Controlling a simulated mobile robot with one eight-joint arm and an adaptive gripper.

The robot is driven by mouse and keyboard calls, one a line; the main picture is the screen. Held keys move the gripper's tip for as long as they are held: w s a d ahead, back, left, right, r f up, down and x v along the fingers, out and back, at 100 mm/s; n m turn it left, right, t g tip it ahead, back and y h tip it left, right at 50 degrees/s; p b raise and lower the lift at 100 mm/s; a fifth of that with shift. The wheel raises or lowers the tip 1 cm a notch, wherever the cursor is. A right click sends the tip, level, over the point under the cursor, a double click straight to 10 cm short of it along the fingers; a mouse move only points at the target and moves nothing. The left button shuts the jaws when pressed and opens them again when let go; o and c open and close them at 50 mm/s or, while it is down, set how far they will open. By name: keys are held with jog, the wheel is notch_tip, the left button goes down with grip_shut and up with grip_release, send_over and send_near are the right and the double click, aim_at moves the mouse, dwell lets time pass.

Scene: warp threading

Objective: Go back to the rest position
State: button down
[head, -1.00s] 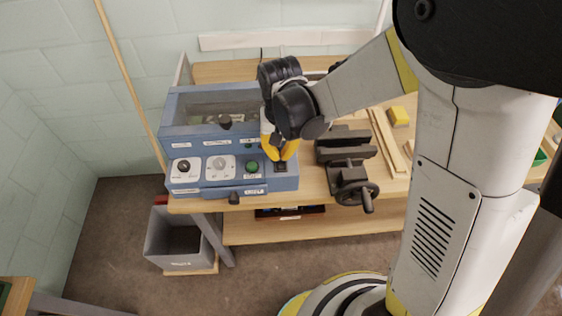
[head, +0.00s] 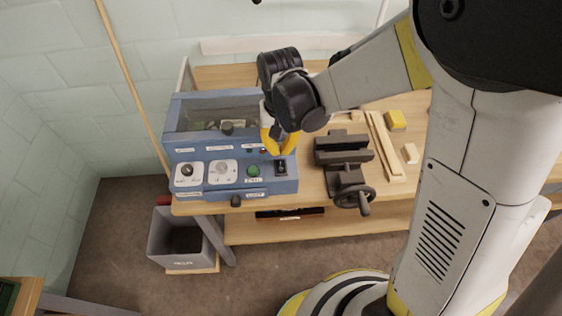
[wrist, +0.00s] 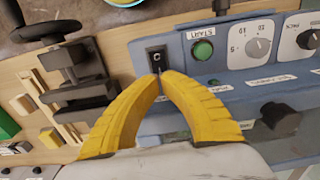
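My gripper (head: 275,152) has yellow fingers that meet at the tips, with nothing visible between them. It hangs over the front right of a blue machine (head: 191,200), just behind a black rocker switch (head: 281,168). In the wrist view my gripper (wrist: 160,74) points at the switch (wrist: 156,58), with the tips overlapping its lower edge. Whether the tips touch it cannot be told. A green START button (wrist: 203,50) and white dials are beside the switch.
A dark vise (head: 343,150) with a handwheel stands right of the machine on the wooden bench (head: 240,75). Wood strips (head: 384,143) and a yellow block (head: 396,120) lie beyond it. A grey bin (head: 160,232) stands on the floor below.

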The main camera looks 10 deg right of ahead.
notch_tip(320, 180, up, 2)
jog(key=shift+r+p, duration=0.1)
jog(key=shift+p, duration=0.5)
